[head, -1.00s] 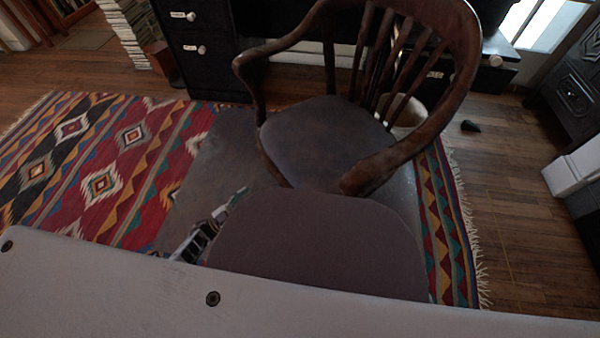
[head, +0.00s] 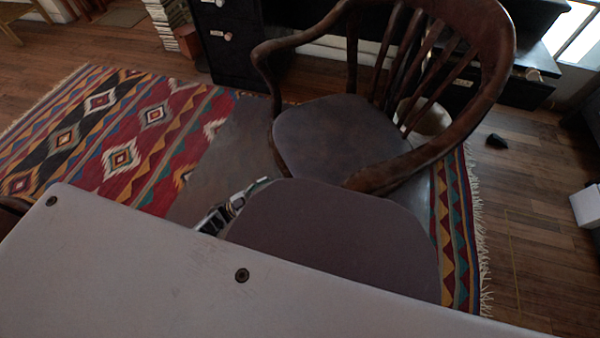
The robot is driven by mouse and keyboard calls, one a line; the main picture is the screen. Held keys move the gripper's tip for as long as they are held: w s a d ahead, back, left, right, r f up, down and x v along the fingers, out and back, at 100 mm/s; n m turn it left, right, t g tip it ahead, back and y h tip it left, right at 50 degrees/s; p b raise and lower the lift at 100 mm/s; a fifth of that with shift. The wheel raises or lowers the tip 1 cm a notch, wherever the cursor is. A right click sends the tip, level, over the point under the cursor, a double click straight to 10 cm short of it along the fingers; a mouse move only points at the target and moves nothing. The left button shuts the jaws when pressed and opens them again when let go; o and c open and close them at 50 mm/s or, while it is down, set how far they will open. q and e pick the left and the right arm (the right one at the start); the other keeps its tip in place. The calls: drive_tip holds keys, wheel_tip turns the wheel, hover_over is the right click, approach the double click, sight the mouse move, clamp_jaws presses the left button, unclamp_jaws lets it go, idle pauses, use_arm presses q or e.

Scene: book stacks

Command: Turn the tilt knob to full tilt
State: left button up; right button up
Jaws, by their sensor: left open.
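A wooden armchair (head: 410,150) with a slatted curved back stands beyond the middle of the head view. A brown padded piece with a rounded edge (head: 335,235) is in front of it, nearer to me. I cannot tell whether it is a seat or a backrest. My left gripper (head: 247,195) is open at the left edge of this piece, its fingers pointing up and right. The brown piece partly hides it, and I cannot tell whether they touch. No tilt knob shows. My right gripper is not in view.
A patterned rug (head: 120,150) lies on the wooden floor. A dark drawer cabinet (head: 235,60) and a stack of books (head: 160,25) stand behind. A small dark object (head: 496,141) lies on clear floor at right. A pale panel with screws, possibly mine, blocks the bottom.

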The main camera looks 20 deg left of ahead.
use_arm(q)
drive_tip(key=x, duration=1.3)
drive_tip(key=shift+w+d, duration=0.15)
drive_tip(key=shift+r, duration=0.15)
drive_tip(key=c, duration=1)
drive_tip(key=shift+c, duration=0.2)
drive_tip(key=shift+n+t, duration=0.3)
drive_tip(key=shift+n, duration=0.2)
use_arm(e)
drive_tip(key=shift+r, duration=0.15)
use_arm(q)
drive_tip(key=shift+s+d+n+t+y+p, duration=0.1)
drive_tip(key=shift+n+t+y+p, duration=0.55)
drive_tip(key=shift+n, duration=0.9)
drive_tip(key=shift+s+d+n+t+y+p, duration=0.1)
drive_tip(key=shift+n+t+y+p, duration=0.5)
drive_tip(key=shift+n, duration=1)
drive_tip(key=shift+s+d+n+t+y+p, duration=0.1)
drive_tip(key=shift+n+t+y+p, duration=0.25)
drive_tip(key=shift+n+y+p, duration=0.85)
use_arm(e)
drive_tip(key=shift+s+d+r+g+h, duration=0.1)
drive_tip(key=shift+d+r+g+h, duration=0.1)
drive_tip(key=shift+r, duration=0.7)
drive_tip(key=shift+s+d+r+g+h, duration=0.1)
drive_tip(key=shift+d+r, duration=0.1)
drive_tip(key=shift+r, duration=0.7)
use_arm(q)
drive_tip(key=shift+n+h, duration=0.35)
drive_tip(key=shift+n, duration=0.1)
